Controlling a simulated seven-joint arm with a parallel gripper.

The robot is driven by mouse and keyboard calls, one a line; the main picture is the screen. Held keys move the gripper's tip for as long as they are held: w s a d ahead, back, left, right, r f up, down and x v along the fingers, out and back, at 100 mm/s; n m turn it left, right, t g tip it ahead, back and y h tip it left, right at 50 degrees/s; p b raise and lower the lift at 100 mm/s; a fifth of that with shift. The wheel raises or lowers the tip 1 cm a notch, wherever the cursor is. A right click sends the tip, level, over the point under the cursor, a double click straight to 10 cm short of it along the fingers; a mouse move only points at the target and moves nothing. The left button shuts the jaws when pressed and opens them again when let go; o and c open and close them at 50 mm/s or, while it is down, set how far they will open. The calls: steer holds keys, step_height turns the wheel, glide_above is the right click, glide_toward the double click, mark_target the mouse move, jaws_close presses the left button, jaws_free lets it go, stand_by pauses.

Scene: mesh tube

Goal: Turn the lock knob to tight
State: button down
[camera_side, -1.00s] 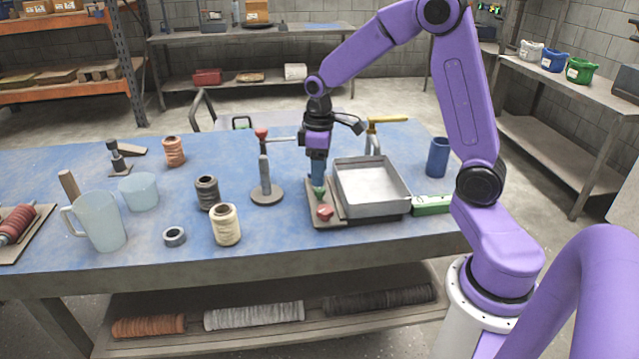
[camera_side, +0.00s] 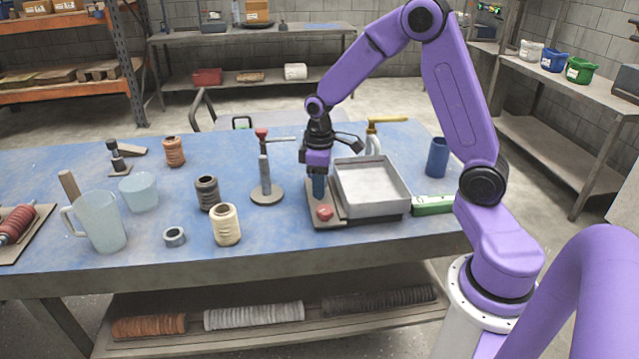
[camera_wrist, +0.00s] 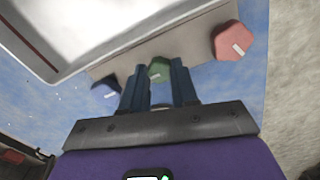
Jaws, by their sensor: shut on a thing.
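A grey-brown base plate (camera_side: 312,219) carries a red five-sided knob (camera_side: 324,212), a green knob (camera_wrist: 160,69) and a blue knob (camera_wrist: 104,90) in a row. White marks show on their tops, but I cannot read which knob is the lock. My gripper (camera_side: 319,194) points down at the plate, behind the red knob in the side view. In the wrist view, its two blue-grey fingers (camera_wrist: 158,74) are shut on the green knob, one on each side. The fingers hide the green knob in the side view.
A grey metal tray (camera_side: 380,210) stands close to the right of the plate. A stand with a red-topped bar (camera_side: 265,165) is just to the left. A blue cup (camera_side: 437,158) and a green box (camera_side: 433,205) are further right. Blue tabletop is clear in front of the stand.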

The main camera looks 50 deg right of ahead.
steer(key=shift+m, duration=0.3)
steer(key=m, duration=0.3)
steer(key=shift+m, duration=0.3)
steer(key=m, duration=0.4)
steer(key=shift+m, duration=0.3)
steer(key=m, duration=0.4)
steer(key=shift+m, duration=2.5)
steer(key=c, duration=0.9)
jaws_free()
steer(key=shift+o, duration=0.2)
steer(key=shift+r, duration=0.1)
